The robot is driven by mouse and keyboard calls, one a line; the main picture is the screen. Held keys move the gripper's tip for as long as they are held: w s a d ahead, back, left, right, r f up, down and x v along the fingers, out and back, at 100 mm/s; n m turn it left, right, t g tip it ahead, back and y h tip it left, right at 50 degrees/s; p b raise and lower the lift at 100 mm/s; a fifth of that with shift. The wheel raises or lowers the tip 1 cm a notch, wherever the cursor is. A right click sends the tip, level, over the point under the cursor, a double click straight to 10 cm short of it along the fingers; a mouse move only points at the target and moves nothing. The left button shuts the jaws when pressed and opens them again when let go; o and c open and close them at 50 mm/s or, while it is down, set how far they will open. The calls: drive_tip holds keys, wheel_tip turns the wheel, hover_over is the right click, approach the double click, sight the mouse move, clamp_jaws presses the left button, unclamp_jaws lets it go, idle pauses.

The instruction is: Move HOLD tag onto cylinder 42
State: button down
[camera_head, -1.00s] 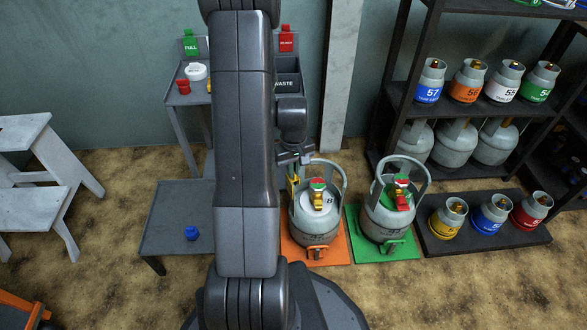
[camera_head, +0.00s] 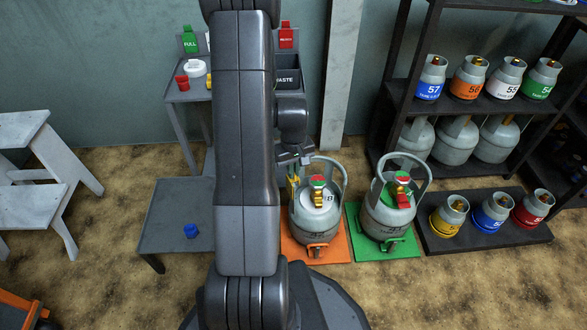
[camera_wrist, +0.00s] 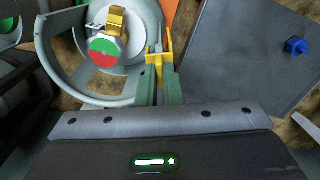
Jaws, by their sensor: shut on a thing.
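My gripper (camera_wrist: 159,80) is shut on a yellow tag (camera_wrist: 160,62), which I take to be the HOLD tag. Its wording cannot be read. In the head view the gripper (camera_head: 298,164) is partly behind my arm, at the left side of a grey cylinder (camera_head: 304,215) on an orange plate. The yellow tag (camera_head: 293,186) shows beside that cylinder's collar. The cylinder's number ends in 8; its valve has a red and green round disc (camera_wrist: 104,52). A second grey cylinder (camera_head: 382,218) stands on a green plate with a red tag at its valve; its number is unclear. I cannot make out number 42.
A low grey table (camera_head: 170,225) with a blue knob-like part (camera_head: 191,231) is left of the cylinders. A stand with FULL sign (camera_head: 190,42) and WASTE bin (camera_head: 288,78) is behind. A shelf rack (camera_head: 455,110) with small cylinders is at right.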

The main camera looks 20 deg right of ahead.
drive_tip(key=shift+f+b, duration=0.85)
drive_tip(key=shift+f, duration=0.4)
drive_tip(key=c, duration=1.5)
unclamp_jaws()
drive_tip(key=shift+r, duration=0.2)
drive_tip(key=shift+r+p, duration=2.9)
drive_tip(key=shift+r, duration=0.65)
